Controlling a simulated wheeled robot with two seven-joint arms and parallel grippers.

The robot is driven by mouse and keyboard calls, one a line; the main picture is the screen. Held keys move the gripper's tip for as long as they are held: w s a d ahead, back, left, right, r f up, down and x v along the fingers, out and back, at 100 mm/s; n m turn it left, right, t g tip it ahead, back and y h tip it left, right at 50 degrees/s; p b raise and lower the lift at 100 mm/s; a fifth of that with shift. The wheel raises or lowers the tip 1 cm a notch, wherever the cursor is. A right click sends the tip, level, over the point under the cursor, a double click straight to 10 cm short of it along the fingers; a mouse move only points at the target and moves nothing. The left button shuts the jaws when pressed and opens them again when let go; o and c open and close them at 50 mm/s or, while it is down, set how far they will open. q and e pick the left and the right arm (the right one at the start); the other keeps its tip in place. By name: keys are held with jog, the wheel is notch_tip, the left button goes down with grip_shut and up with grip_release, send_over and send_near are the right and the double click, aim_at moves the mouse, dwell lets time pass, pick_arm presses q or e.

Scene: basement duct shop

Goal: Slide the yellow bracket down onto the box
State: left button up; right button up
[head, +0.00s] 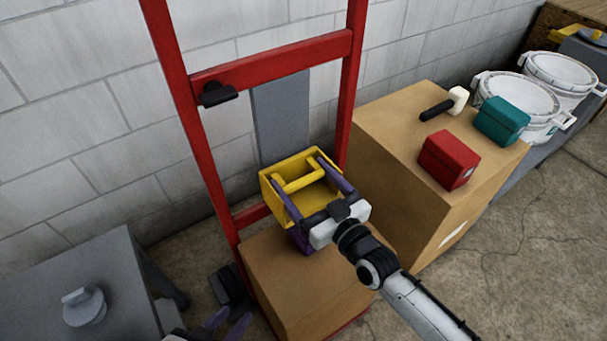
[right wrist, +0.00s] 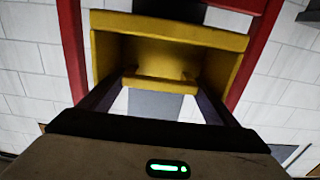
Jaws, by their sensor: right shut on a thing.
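The yellow bracket (head: 312,206) is an open, tray-like piece with a crossbar, in front of the grey upright plate (head: 281,118) of the red hand truck. My right gripper (head: 306,181) is shut on its crossbar, one purple finger at each end. The right wrist view shows the bracket (right wrist: 168,82) and the fingers too. The cardboard box (head: 290,285) stands below, at the hand truck's foot. My left gripper (head: 222,325) is partly in view at the bottom edge, open and empty.
The red hand truck frame (head: 196,140) rises around the bracket. At right, a larger carton (head: 390,180) carries a mallet (head: 444,104), a red box (head: 449,159) and a teal box (head: 502,121). White buckets (head: 517,95) stand behind. A grey table (head: 60,270) is at left.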

aim_at(292, 178)
notch_tip(292, 178, down, 4)
jog(key=shift+b, duration=0.85)
pick_arm(q)
jog(key=shift+s+f, duration=0.15)
jog(key=shift+f, duration=0.4)
jog(key=shift+s+f, duration=0.15)
jog(key=shift+f, duration=0.4)
pick_arm(e)
jog(key=shift+s, duration=0.1)
pick_arm(q)
jog(key=shift+w+r, duration=0.1)
pick_arm(e)
jog(key=shift+f, duration=0.1)
jog(key=o, duration=1.5)
jog(key=shift+c, duration=0.2)
jog(key=shift+s+d, duration=0.15)
pick_arm(q)
jog(key=shift+w+r+p, duration=0.1)
jog(key=shift+r+p, duration=0.5)
jog(key=shift+p, duration=0.3)
pick_arm(e)
jog(key=v, duration=1)
